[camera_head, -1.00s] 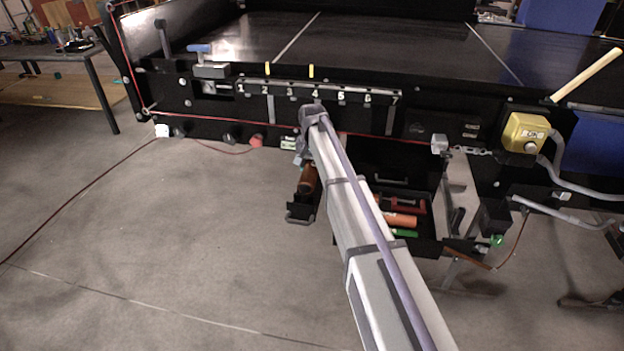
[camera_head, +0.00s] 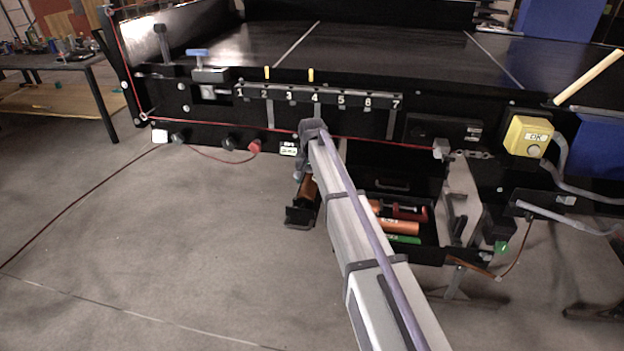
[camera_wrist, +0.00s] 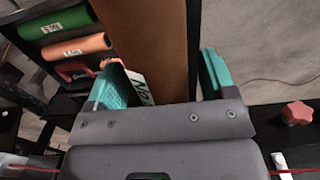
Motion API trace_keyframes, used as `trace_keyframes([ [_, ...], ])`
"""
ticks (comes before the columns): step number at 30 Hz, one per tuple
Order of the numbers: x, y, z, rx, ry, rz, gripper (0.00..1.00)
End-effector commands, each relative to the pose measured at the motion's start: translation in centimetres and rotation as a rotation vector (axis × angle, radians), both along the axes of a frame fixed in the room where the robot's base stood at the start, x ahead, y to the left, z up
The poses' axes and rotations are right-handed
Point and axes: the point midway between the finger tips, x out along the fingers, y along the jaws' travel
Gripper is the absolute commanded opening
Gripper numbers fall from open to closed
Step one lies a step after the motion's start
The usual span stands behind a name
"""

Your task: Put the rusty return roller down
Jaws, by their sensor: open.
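The rusty return roller (camera_wrist: 150,40) is a wide brown cylinder between the fingers of my gripper (camera_wrist: 163,80) in the wrist view. The two teal fingers stand apart, open, one on each side of it. A white label with partly hidden black lettering shows by the left finger. In the head view the roller (camera_head: 307,187) shows as a short brown-orange piece at a black cradle (camera_head: 297,217) under the conveyor frame. My gripper (camera_head: 302,168) is just above it there, with its fingers mostly hidden. I cannot tell what the roller's underside touches.
A black drawer (camera_head: 425,255) right of the roller holds an orange roller (camera_head: 398,227), a green roller (camera_head: 402,239) and a red clamp (camera_head: 410,213). A numbered rail (camera_head: 328,97) and a red cord run above. A red knob (camera_head: 255,147) sits left. Floor in front is clear.

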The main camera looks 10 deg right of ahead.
Motion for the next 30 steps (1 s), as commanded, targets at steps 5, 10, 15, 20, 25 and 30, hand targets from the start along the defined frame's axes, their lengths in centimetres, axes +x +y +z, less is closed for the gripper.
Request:
trace_keyframes([
  [5,0.1,0.0,4.6,0.0,0.0,0.0,0.77],
  [10,0.3,0.1,9.0,0.0,0.0,0.0,0.77],
  [15,0.3,0.1,11.0,0.0,0.0,0.0,0.77],
  [20,-0.6,0.1,10.7,0.0,0.0,0.006,0.77],
  [25,-13.5,0.0,10.7,-0.001,0.0,0.126,0.77],
  [30,-29.8,-0.1,10.7,-0.001,0.0,0.31,0.77],
])
